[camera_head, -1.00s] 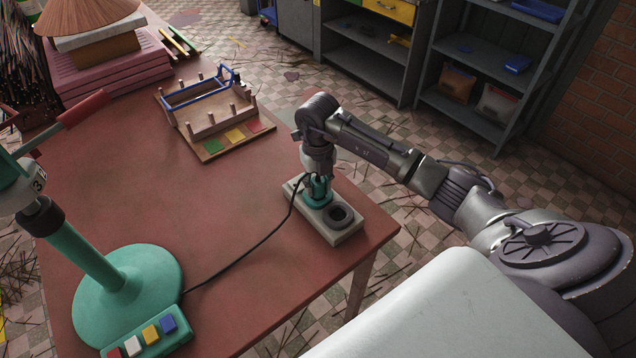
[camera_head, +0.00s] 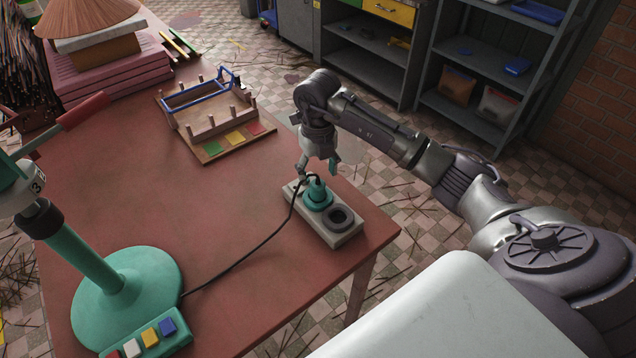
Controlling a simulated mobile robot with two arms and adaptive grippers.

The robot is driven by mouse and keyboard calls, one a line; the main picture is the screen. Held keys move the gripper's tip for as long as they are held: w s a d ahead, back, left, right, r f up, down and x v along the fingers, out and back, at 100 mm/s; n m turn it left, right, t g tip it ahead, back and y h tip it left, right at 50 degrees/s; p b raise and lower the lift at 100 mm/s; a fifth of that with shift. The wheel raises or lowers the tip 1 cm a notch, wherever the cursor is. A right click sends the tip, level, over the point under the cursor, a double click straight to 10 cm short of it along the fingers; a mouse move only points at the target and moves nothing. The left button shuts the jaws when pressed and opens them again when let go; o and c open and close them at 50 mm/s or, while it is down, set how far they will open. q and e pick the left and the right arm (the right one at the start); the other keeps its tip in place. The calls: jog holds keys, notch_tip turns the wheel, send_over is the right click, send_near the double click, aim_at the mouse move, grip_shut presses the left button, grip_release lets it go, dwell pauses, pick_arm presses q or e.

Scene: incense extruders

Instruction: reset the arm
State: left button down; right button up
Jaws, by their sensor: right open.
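My right gripper (camera_head: 317,165) is open, just above and behind the socket block (camera_head: 339,235) at the table's right corner. A teal plug (camera_head: 317,193) sits in the block's left socket, with a black cable running from it. The block's other socket (camera_head: 338,217) is an empty dark ring. The gripper holds nothing that I can see, and the plug stands below its fingers. My left gripper is not in view.
The cable runs to a teal extruder stand (camera_head: 128,290) with colored buttons at the front left. A wooden rack (camera_head: 212,121) with a blue frame stands behind. Pink slabs (camera_head: 110,72) are at the back left. The red table's (camera_head: 240,200) middle is mostly clear.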

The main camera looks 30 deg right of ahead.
notch_tip(320, 180, up, 6)
jog(key=shift+r, duration=0.15)
